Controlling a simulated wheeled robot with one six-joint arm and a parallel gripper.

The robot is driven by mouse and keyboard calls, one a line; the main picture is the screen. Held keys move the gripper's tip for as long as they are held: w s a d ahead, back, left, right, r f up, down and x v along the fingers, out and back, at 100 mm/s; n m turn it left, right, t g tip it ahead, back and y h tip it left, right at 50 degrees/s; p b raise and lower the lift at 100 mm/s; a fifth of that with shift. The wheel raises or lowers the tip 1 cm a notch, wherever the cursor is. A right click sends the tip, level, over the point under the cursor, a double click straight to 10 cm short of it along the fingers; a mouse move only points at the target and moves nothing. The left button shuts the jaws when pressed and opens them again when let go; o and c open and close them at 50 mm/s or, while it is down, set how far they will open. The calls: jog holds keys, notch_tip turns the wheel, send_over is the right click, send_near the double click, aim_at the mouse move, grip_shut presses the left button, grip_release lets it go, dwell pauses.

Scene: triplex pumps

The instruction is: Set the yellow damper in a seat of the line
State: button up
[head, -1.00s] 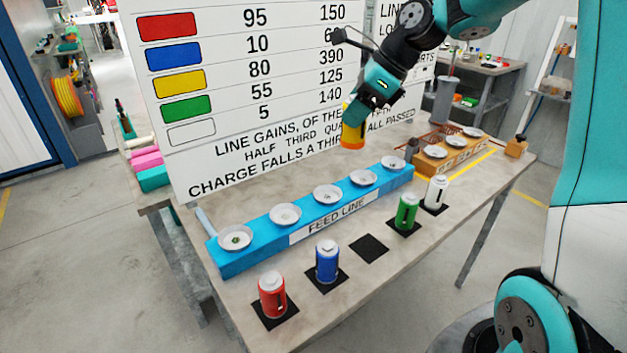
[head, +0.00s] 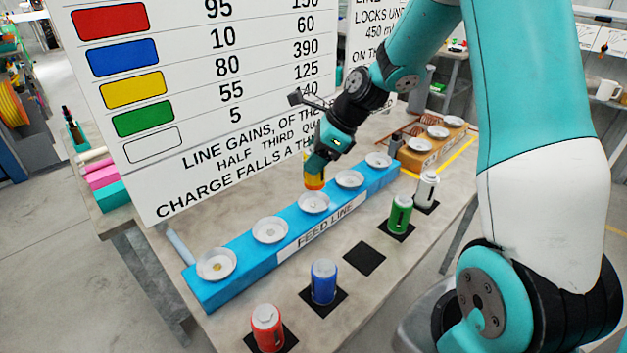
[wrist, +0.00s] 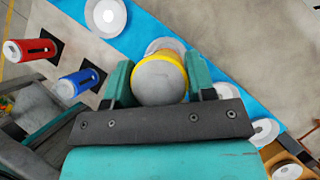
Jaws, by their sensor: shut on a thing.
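The yellow damper (head: 314,183) is held upright in my gripper (head: 318,168), its lower end just above or at the middle seat (head: 314,205) of the blue feed line (head: 240,287). I cannot tell whether it touches the seat. In the wrist view the damper (wrist: 158,82) shows its grey end and yellow rim between the two teal fingers of my gripper (wrist: 160,85), and partly hides a white seat (wrist: 163,45) behind it. The other seats of the line look empty of dampers: far left (head: 216,265), second (head: 270,229), fourth (head: 349,179) and far right (head: 378,160).
Red (head: 267,328), blue (head: 323,282), green (head: 400,214) and white (head: 427,190) dampers stand on black pads in front of the line. One black pad (head: 365,258) is bare. An orange block with seats (head: 430,158) is at the back right. A sign board (head: 200,90) stands behind.

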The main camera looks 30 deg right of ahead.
aim_at(314, 179)
jog(key=shift+f, duration=3)
jog(key=shift+f, duration=0.1)
jog(key=o, duration=1.2)
